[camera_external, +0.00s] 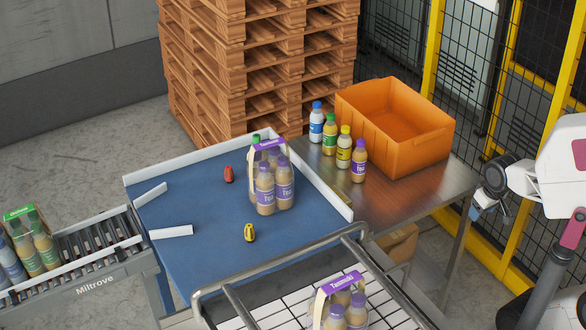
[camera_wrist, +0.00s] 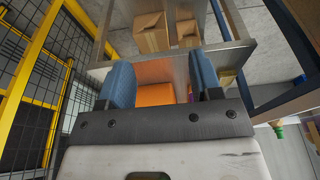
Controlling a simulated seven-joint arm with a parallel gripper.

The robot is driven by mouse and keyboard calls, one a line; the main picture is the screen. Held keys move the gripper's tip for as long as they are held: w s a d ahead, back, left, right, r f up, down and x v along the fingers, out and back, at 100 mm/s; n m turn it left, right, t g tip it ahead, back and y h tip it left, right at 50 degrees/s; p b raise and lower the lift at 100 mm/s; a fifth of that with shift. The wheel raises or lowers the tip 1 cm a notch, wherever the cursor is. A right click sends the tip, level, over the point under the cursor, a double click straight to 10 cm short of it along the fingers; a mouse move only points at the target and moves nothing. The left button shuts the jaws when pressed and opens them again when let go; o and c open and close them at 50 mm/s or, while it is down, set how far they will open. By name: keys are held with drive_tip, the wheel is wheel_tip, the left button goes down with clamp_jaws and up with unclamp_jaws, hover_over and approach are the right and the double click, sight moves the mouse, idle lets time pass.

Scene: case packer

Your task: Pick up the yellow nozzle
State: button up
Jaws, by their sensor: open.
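The yellow nozzle (camera_external: 249,233) is a small yellow piece with dark markings. It lies on the blue surface (camera_external: 190,230), near its front edge, in the external view. My gripper (camera_external: 476,212) is at the far right of the external view, well apart from the nozzle and beyond the metal table. In the wrist view my gripper (camera_wrist: 162,82) shows two blue fingers spread apart with nothing between them. The nozzle does not show in the wrist view.
A red piece (camera_external: 228,174) lies behind the nozzle. A bottle pack (camera_external: 270,180) stands to its right on the blue surface. Several single bottles and an orange crate (camera_external: 395,125) are on the metal table (camera_external: 400,205). A metal rail (camera_external: 280,262) runs along the front.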

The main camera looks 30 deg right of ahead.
drive_tip(key=shift+r, duration=0.15)
drive_tip(key=w+v, duration=0.2)
drive_tip(key=v, duration=0.6)
drive_tip(key=w+a+r+m+g+y, duration=0.1)
drive_tip(key=w+a+m+y, duration=0.25)
drive_tip(key=w+a, duration=0.65)
drive_tip(key=w+a+r+m+y, duration=0.3)
drive_tip(key=w+a, duration=0.4)
drive_tip(key=a, duration=0.7)
drive_tip(key=w+a+f+m+g+y, duration=0.1)
drive_tip(key=w+a+m+y, duration=0.35)
drive_tip(key=a, duration=0.75)
drive_tip(key=m+y, duration=0.3)
drive_tip(key=m, duration=0.4)
approach(249, 231)
drive_tip(key=w+a+r, duration=0.1)
drive_tip(key=a+r, duration=0.2)
drive_tip(key=r, duration=0.1)
wheel_tip(249, 231, down, 4)
drive_tip(key=shift+w+r+g, duration=0.1)
drive_tip(key=shift+g, duration=0.2)
drive_tip(key=shift+f, duration=0.45)
